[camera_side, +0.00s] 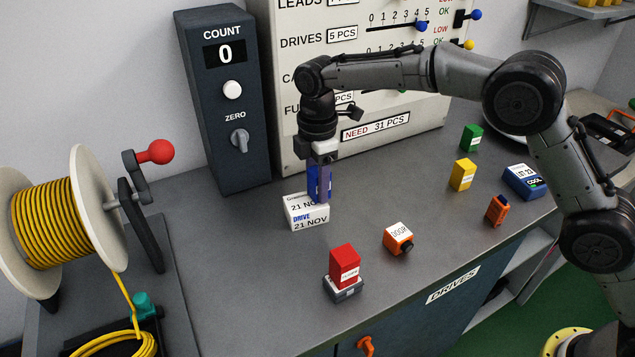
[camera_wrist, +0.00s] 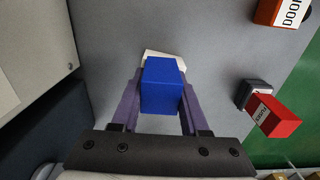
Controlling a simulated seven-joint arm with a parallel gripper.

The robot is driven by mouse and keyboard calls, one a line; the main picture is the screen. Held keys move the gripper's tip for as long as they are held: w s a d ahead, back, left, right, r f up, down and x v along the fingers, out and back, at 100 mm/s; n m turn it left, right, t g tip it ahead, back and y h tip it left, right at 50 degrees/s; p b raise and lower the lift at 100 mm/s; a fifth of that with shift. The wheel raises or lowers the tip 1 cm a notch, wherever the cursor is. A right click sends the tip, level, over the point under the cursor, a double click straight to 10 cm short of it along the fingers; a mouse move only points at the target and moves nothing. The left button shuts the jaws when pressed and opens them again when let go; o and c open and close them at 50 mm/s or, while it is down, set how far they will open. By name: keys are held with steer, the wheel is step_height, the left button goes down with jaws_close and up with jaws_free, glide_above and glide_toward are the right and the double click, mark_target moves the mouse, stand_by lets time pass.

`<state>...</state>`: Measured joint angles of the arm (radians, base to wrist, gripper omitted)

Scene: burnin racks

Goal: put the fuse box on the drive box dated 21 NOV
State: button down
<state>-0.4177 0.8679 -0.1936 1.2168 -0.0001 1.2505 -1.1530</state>
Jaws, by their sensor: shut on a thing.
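My gripper (camera_side: 321,192) points down at the back middle of the bench, shut on a blue box (camera_wrist: 162,87). In the side view the blue box (camera_side: 313,180) is mostly hidden by a finger, and no label on it is readable. The white drive box (camera_side: 311,224), marked DRIVE and 21 NOV, lies on the bench directly below. In the wrist view only a pale edge of the drive box (camera_wrist: 150,54) shows past the blue box. The blue box is over its top; I cannot tell whether they touch.
A red box (camera_side: 345,263) stands on a small grey block at the front. An orange DOOR box (camera_side: 398,238) lies right of the drive box. Yellow (camera_side: 462,175), green (camera_side: 471,138), orange (camera_side: 497,209) and blue-white (camera_side: 524,182) boxes stand farther right. The counter cabinet (camera_side: 228,110) is behind.

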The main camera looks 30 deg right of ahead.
steer(key=shift+f, duration=0.15)
steer(key=shift+c, duration=2.1)
jaws_free()
step_height(320, 180, up, 12)
steer(key=shift+r, duration=0.2)
steer(key=s+d+r+m+t, duration=0.1)
steer(key=s+d+r+m, duration=0.35)
steer(key=s+d, duration=0.25)
steer(key=s+d+r+m+t, duration=0.2)
steer(key=s+d+r+m, duration=0.25)
steer(key=s+d, duration=0.3)
steer(key=s+d+f+m+t, duration=0.1)
steer(key=s+d+f+m, duration=0.1)
steer(key=s, duration=0.5)
steer(key=s+d+f+m, duration=0.3)
steer(key=s+f+m, duration=0.1)
steer(key=s, duration=0.2)
steer(key=s+d+f+m+t, duration=0.1)
steer(key=s+d+f+m, duration=0.2)
steer(key=s, duration=0.4)
steer(key=shift+s+d+f+t, duration=0.2)
steer(key=shift+s+f+t, duration=0.1)
steer(key=shift+f, duration=0.25)
